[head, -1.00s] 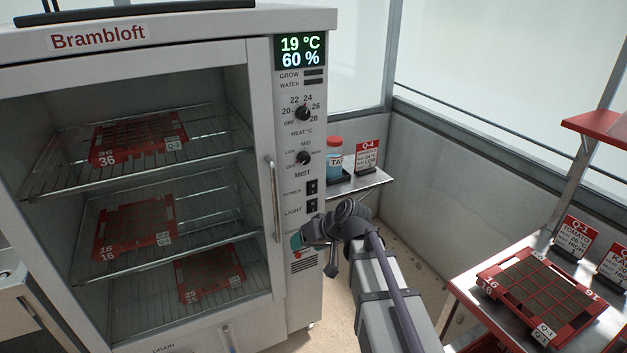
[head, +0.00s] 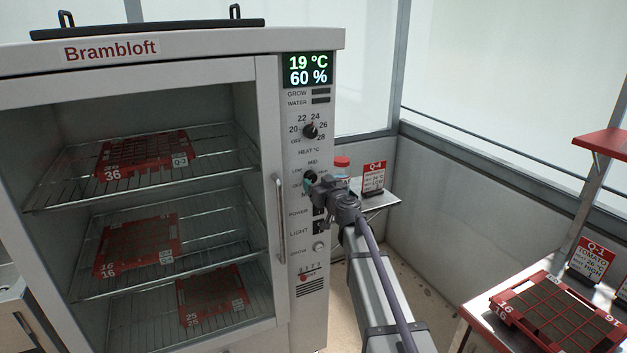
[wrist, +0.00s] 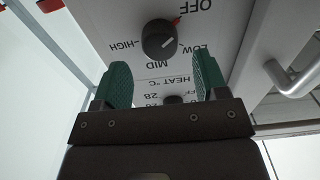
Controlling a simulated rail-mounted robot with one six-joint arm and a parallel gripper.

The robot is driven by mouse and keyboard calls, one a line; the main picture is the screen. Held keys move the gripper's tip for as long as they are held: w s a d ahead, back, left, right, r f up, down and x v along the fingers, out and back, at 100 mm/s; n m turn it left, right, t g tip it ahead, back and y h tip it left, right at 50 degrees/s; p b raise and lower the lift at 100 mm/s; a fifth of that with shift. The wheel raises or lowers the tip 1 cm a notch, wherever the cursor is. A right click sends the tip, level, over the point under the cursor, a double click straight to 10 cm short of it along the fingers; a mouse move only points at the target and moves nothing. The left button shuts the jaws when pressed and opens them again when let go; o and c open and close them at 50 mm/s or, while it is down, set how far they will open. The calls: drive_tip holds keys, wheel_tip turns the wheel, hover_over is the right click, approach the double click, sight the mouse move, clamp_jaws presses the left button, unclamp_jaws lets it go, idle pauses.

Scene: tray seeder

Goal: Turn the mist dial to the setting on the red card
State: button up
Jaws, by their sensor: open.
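The black mist dial (head: 310,177) is on the cabinet's control panel, partly hidden by my gripper in the head view. In the wrist view the dial (wrist: 158,39) appears upside down, with OFF, LOW, MID and HIGH around it. My gripper (wrist: 161,80) is open and empty. Its green fingers are short of the dial, which shows between and beyond the tips. A red-topped Q-4 card (head: 373,178) stands on the side shelf; its small print seems to read LOW. A Q-1 card (head: 592,260) reads HIGH.
The heat dial (head: 310,131) is above the mist dial, and power and light switches are below. The cabinet door handle (head: 281,220) runs left of the panel. A red-capped bottle (head: 342,163) stands behind my gripper. A red seed tray (head: 557,312) lies on the right bench.

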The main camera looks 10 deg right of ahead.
sight(312, 178)
drive_tip(key=x, duration=0.3)
drive_tip(key=shift+w, duration=0.25)
drive_tip(key=c, duration=0.9)
